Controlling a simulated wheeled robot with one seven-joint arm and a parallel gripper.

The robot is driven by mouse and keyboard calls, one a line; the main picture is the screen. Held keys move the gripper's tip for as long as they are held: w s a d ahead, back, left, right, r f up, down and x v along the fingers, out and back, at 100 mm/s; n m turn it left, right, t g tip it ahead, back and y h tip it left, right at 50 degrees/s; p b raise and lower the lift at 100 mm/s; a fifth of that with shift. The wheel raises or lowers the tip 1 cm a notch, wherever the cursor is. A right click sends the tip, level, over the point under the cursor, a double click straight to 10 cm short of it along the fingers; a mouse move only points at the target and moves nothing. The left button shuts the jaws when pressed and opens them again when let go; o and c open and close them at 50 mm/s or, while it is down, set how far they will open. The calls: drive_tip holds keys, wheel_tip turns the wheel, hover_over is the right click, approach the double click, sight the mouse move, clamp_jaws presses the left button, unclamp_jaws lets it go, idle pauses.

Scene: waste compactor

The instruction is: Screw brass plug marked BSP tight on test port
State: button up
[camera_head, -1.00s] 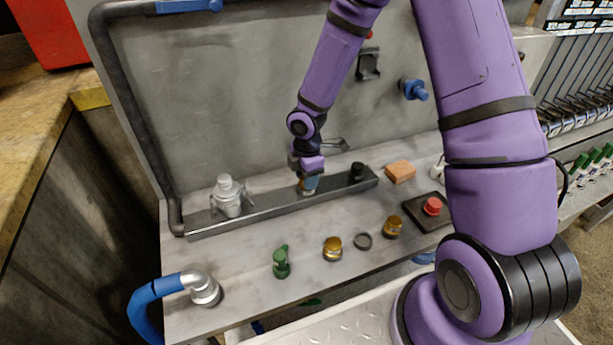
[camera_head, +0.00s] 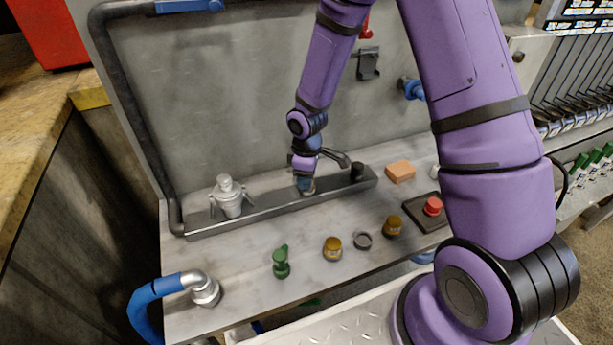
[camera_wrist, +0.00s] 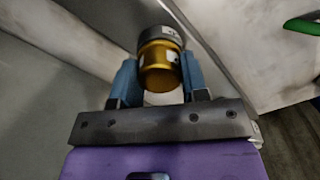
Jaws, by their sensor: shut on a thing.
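My gripper (camera_wrist: 158,82) is shut on a brass plug (camera_wrist: 160,66), with its blue fingers on either side of it in the wrist view. A dark grey round part (camera_wrist: 160,37) with a small pale marking sits directly beyond the plug; I cannot tell whether the plug is seated in it. In the head view my gripper (camera_head: 306,187) is low over the middle of the grey rail (camera_head: 270,203), and the plug is mostly hidden there. Two other brass plugs, one (camera_head: 332,248) and another (camera_head: 393,226), stand on the bench; their markings are too small to read.
A silver fitting (camera_head: 229,197) stands at the rail's left and a black fitting (camera_head: 357,171) at its right.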

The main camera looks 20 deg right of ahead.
drive_tip(key=m, duration=0.5)
idle(0.4)
drive_tip(key=m, duration=0.5)
drive_tip(key=o, duration=1.1)
drive_tip(key=shift+c, duration=0.2)
drive_tip(key=shift+c, duration=0.2)
